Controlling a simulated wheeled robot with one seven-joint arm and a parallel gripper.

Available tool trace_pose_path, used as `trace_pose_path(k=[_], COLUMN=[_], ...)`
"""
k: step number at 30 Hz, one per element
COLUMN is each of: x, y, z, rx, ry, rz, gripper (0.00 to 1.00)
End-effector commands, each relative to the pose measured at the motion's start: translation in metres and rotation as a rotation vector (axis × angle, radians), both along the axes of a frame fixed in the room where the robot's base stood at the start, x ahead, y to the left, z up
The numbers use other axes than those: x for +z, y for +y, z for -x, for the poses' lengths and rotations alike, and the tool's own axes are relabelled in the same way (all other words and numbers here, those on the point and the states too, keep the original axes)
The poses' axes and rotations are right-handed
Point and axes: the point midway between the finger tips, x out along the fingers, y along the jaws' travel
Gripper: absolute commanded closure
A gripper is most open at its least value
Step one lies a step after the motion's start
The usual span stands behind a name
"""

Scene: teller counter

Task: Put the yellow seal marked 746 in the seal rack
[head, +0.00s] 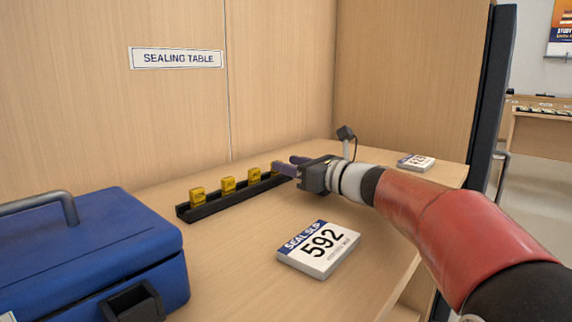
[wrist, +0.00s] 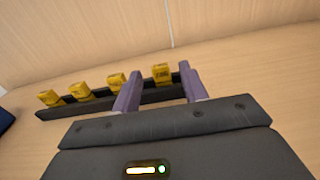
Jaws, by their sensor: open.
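Several yellow seals stand in a row in the long black seal rack (head: 228,204), which also shows in the wrist view (wrist: 150,97). Three of them show clearly in the head view: the left seal (head: 197,195), the middle seal (head: 228,184) and the right seal (head: 254,175). Another yellow seal (wrist: 161,73) stands at the rack's right end, seen between my fingertips in the wrist view. The marks on the seals are too small to read. My gripper (head: 287,164) is open at the rack's right end, its purple fingers (wrist: 160,76) apart around or just before that seal; I cannot tell which.
A white slip block marked 592 (head: 319,249) lies in front of the rack, below my arm. Another slip block (head: 416,162) lies at the back right. A blue case (head: 85,250) stands at the left. A wooden wall (head: 280,70) rises behind the table.

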Motion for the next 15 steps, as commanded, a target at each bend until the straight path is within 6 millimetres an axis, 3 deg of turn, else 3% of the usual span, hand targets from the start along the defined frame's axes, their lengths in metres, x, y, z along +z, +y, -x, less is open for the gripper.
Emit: trace_pose_path(k=[9, 15], x=[0.000, 0.000], y=[-0.055, -0.075], z=[0.043, 0.059], rx=[-0.002, 0.000], ry=[0.000, 0.000], rz=[0.000, 0.000], gripper=[0.57, 0.57])
